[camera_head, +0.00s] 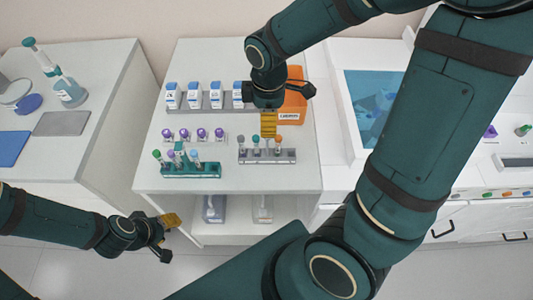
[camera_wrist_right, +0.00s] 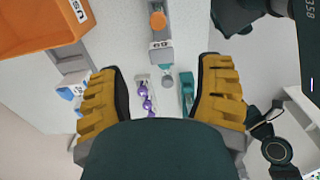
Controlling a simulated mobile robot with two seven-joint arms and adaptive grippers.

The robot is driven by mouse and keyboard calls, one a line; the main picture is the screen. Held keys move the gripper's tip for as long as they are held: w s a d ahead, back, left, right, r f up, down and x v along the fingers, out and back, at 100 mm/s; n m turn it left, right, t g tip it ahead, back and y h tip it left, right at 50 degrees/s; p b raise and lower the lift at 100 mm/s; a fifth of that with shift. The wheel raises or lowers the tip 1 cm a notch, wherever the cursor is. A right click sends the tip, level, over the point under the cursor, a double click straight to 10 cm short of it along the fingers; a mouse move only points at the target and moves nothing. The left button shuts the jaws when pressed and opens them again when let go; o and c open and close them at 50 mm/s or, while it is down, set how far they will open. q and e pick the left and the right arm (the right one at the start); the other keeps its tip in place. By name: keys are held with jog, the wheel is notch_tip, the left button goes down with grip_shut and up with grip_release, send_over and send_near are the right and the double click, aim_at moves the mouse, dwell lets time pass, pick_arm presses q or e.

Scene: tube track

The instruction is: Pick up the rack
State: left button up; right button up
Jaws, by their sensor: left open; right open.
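A grey rack (camera_head: 268,156) with several capped tubes, one orange, stands at the table's front right; it also shows in the right wrist view (camera_wrist_right: 160,56). A green rack (camera_head: 190,171) with several tubes stands at the front left and shows in the right wrist view (camera_wrist_right: 187,88). My right gripper (camera_head: 268,124) is open and points down just behind and above the grey rack. In its wrist view (camera_wrist_right: 160,95) both yellow fingers are apart, with nothing held between them. My left gripper (camera_head: 172,220) is open and empty, low in front of the table's left edge.
Purple-capped tubes (camera_head: 201,134) stand in a row behind the green rack. Behind them is a row of white bottles (camera_head: 195,94) on a grey tray. An orange bin (camera_head: 293,110) is at the right. The white table (camera_head: 228,186) has a narrow clear strip in front.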

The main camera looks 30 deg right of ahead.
aim_at(267, 146)
jog(key=f, duration=0.3)
jog(key=shift+w, duration=0.2)
jog(key=shift+s+a+f+b, duration=0.1)
jog(key=shift+f+b, duration=0.15)
jog(key=shift+f, duration=1.05)
jog(key=shift+s+a+f+b, duration=0.1)
jog(key=shift+f+b, duration=0.15)
jog(key=shift+f, duration=1.05)
grip_shut()
